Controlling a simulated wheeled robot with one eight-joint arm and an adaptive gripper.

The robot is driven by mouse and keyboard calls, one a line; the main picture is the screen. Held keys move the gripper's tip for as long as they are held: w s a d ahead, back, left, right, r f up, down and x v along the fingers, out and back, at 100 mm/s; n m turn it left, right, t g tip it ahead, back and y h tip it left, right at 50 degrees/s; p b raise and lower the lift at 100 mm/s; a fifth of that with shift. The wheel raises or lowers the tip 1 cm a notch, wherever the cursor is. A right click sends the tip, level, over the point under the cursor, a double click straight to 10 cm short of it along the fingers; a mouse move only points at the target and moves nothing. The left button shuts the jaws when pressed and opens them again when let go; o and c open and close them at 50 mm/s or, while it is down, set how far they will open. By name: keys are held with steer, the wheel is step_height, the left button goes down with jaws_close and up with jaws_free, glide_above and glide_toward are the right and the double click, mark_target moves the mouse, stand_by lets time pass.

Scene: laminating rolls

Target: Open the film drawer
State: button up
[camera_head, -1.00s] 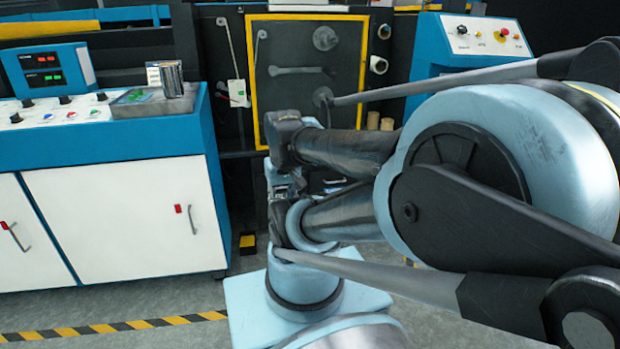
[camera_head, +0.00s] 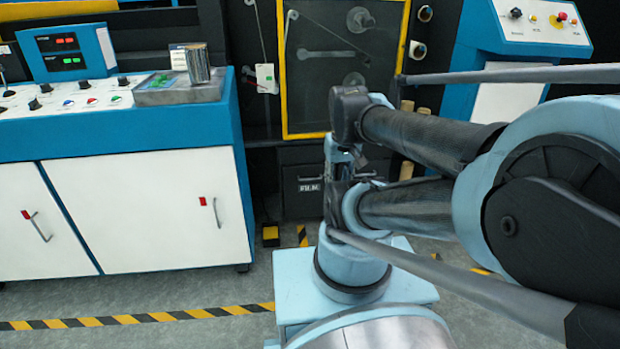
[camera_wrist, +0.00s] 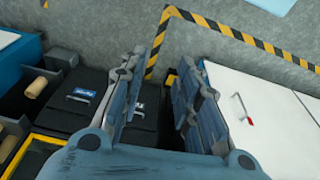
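Another black front with a blue-and-white label and a handle (camera_wrist: 80,96) lies left of the fingers. I cannot tell if the gripper touches either.
A blue and white cabinet (camera_head: 150,215) with handled doors stands at left. A yellow-framed dark panel (camera_head: 330,85) is above the drawer. Cardboard rolls (camera_wrist: 38,85) lie beside the black fronts. Striped tape (camera_head: 150,317) marks otherwise open floor.

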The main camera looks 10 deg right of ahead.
steer(key=w+r+n, duration=0.4)
steer(key=w+r, duration=0.1)
steer(key=w, duration=0.8)
steer(key=n, duration=1.3)
glide_above(310, 179)
steer(key=s, duration=0.3)
step_height(310, 179, down, 22)
steer(key=w+f, duration=0.1)
steer(key=f, duration=0.4)
steer(key=w+f, duration=0.1)
steer(key=f, duration=0.5)
steer(key=w+f, duration=0.1)
steer(key=f, duration=0.4)
steer(key=shift+f, duration=0.35)
jaws_close()
